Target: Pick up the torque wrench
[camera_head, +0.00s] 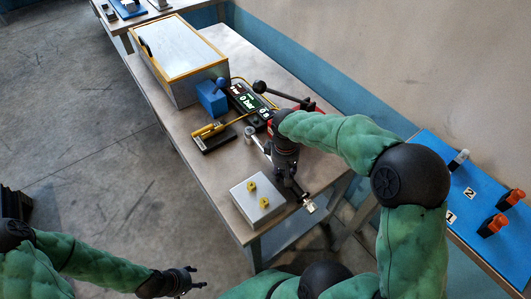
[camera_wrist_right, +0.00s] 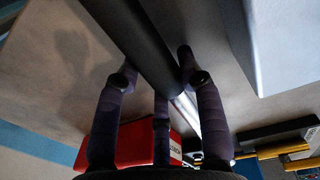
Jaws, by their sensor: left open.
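The torque wrench has a black handle and a silver shaft. In the head view its silver part (camera_head: 257,142) shows beside my right gripper (camera_head: 287,172), which hides much of the rest. In the right wrist view the black handle (camera_wrist_right: 140,42) runs diagonally past the fingers of my right gripper (camera_wrist_right: 158,75). These fingers look spread and straight, with a gap between the left finger and the handle; contact at the right fingertip is unclear. My left gripper (camera_head: 190,283) is open and empty, low in the head view, away from the table.
The table (camera_head: 222,165) carries a large grey case (camera_head: 180,50), a blue block (camera_head: 212,98), a display unit (camera_head: 245,98) and a metal block with yellow knobs (camera_head: 257,197). A red box (camera_wrist_right: 135,143) is close to my right fingers. A blue-topped bench (camera_head: 470,185) stands right.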

